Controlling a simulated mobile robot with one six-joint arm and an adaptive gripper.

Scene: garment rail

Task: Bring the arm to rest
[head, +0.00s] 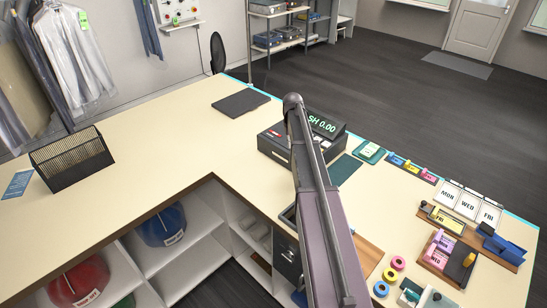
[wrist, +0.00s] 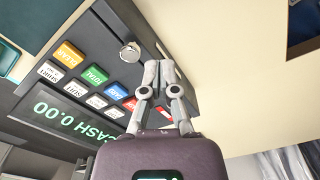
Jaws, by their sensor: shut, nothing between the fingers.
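My gripper (wrist: 160,68) shows in the wrist view with its two fingers together and nothing between them. It is over the front of a dark cash register (wrist: 95,75), near the round lock and the coloured keys. I cannot tell whether the fingertips touch the register. In the head view my arm (head: 325,220) reaches up the middle of the picture toward the cash register (head: 276,151), whose green display shows "SH 0.00". The gripper itself cannot be made out in the head view; the arm hides part of the register.
The L-shaped counter (head: 170,125) carries a black wire basket (head: 72,160) at left and a dark folder (head: 241,102) at the back. Day cards (head: 468,203), tape rolls (head: 390,275) and trays crowd the right side. Garments (head: 75,60) hang at the left. The left counter is mostly clear.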

